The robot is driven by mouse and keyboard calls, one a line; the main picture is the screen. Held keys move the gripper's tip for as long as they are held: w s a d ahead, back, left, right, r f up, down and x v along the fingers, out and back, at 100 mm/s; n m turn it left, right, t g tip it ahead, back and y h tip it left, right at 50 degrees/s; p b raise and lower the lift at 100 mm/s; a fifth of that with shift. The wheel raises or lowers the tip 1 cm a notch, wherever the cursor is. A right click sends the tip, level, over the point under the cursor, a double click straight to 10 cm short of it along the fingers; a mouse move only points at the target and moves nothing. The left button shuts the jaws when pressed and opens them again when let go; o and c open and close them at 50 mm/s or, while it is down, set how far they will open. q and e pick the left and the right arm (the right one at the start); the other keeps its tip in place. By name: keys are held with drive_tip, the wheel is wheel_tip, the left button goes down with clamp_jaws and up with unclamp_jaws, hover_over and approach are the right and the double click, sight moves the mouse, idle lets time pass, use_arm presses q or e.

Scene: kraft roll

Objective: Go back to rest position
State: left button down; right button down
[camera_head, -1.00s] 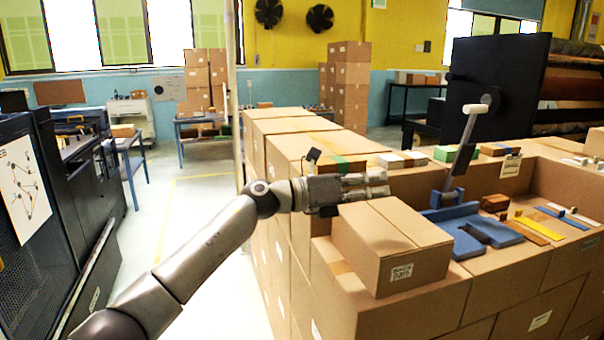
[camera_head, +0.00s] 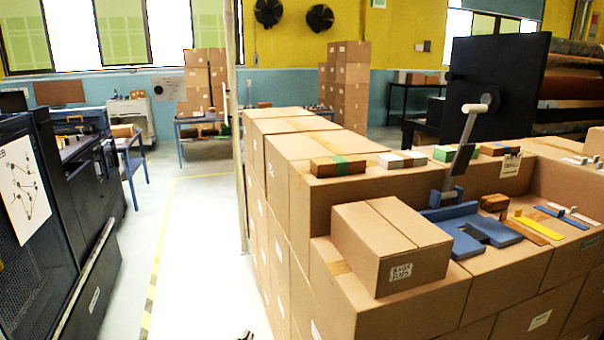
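My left arm no longer crosses the picture. Only a small grey-and-dark bit (camera_head: 245,335) shows at the bottom edge, and it looks like the tip of my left gripper; its fingers are cut off, so open or shut cannot be told. It is over the floor, left of the box stack and apart from it. My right gripper is not in view. A closed cardboard box (camera_head: 390,245) with a label sits on the front of the stack.
A stack of cardboard boxes (camera_head: 292,190) fills the middle and right. Small wooden and coloured blocks (camera_head: 338,166) lie on it. A black panel (camera_head: 495,88) stands behind. A dark machine (camera_head: 60,210) is at the left. The floor aisle (camera_head: 195,260) between is clear.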

use_arm(q)
drive_tip(key=s+a+f+n+g, duration=0.2)
drive_tip(key=s+a+f+g, duration=0.15)
drive_tip(key=s, duration=0.65)
drive_tip(key=s+a+f+n+g, duration=0.25)
drive_tip(key=s+f, duration=0.25)
drive_tip(key=s, duration=0.5)
drive_tip(key=s+a+f+n+g, duration=0.15)
drive_tip(key=s+f+g, duration=0.25)
drive_tip(key=s, duration=0.5)
drive_tip(key=s+f+g+b, duration=0.2)
drive_tip(key=s+f, duration=0.1)
drive_tip(key=f, duration=2.6)
drive_tip(key=s+a+f+g+y+b, duration=0.1)
drive_tip(key=s+a+f, duration=0.2)
drive_tip(key=s+f, duration=1.3)
drive_tip(key=shift+s+f+m+b, duration=0.25)
drive_tip(key=shift+f+m+b, duration=0.05)
drive_tip(key=shift+f, duration=0.1)
drive_tip(key=shift+a, duration=0.1)
